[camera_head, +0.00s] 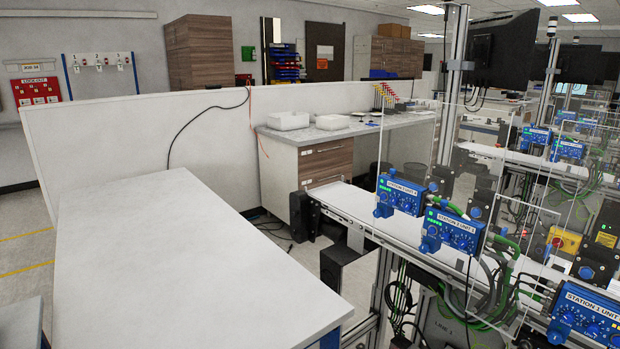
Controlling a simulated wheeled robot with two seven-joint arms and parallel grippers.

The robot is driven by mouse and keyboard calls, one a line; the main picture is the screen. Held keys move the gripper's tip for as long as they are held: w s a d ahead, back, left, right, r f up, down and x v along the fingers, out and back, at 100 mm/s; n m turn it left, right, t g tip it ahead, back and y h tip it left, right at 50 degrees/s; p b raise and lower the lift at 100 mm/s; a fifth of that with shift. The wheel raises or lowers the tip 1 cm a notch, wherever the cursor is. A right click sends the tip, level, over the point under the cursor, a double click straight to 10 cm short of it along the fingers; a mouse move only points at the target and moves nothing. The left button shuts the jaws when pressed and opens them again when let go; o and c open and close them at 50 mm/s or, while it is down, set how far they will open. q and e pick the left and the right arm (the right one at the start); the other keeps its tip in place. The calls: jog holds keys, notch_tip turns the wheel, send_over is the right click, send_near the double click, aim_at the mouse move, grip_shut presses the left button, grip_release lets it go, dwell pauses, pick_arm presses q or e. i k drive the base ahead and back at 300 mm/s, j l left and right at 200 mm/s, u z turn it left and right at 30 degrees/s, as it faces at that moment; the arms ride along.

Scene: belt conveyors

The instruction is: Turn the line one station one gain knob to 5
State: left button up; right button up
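The gain markings and knob settings are too small to read. Neither of my grippers is in view.
A white-topped table (190,265) fills the lower left. A conveyor (350,205) runs behind the boxes, with clear panels (405,150) above it. Cables and a yellow emergency-stop box (565,240) are at the right. A counter (340,130) stands behind.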

aim_at(568, 316)
jog(key=z, duration=1.55)
